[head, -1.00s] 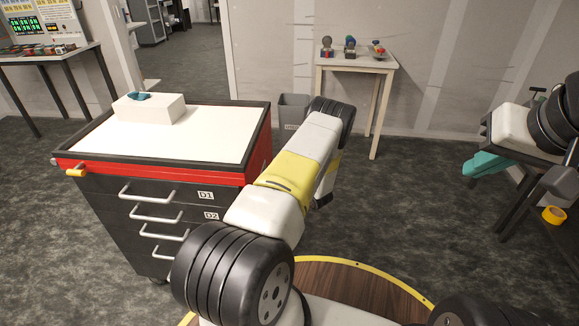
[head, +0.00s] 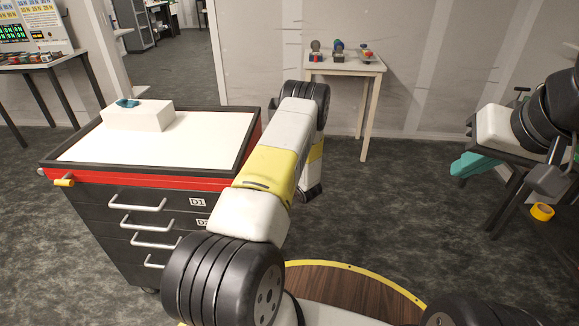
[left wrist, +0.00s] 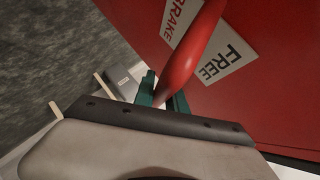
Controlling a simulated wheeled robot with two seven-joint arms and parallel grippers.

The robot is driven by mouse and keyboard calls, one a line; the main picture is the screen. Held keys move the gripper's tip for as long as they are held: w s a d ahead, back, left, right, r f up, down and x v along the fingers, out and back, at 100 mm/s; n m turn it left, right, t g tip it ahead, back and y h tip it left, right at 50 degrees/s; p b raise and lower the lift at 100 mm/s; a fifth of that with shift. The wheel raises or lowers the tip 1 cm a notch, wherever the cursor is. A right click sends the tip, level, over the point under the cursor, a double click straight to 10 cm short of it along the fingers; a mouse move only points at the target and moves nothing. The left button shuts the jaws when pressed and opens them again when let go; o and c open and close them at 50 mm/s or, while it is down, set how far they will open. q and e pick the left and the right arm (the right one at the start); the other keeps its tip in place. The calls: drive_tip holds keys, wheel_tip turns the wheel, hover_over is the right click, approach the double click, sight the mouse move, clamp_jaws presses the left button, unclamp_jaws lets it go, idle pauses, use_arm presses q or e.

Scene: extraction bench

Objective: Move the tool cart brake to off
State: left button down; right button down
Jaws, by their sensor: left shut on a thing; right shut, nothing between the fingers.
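The tool cart (head: 170,182), dark with a red band and a white top, stands at the left in the head view. Its brake lever (left wrist: 190,58) is a red, tapered handle in the left wrist view. It crosses a white label (left wrist: 222,58) reading BRAKE and FREE on the cart's red side. My left gripper (left wrist: 163,96) has its teal fingers shut around the lever's narrow end. In the head view my left forearm hides that gripper and the lever. My right gripper (head: 475,163), teal, is shut and empty at the right, away from the cart.
A white box (head: 140,117) with a teal object sits on the cart top. Drawer handles (head: 138,202) project from the cart front. A small table (head: 345,66) with several objects stands at the back wall. A yellow tape roll (head: 541,212) is at the right. Open floor lies between.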

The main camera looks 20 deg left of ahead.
use_arm(q)
drive_tip(key=shift+r, duration=0.1)
idle(0.3)
drive_tip(key=c, duration=1.4)
unclamp_jaws()
drive_tip(key=shift+o, duration=0.2)
drive_tip(key=v, duration=0.7)
drive_tip(key=shift+s+d+r, duration=0.15)
drive_tip(key=shift+s+d, duration=0.05)
drive_tip(key=shift+d, duration=0.1)
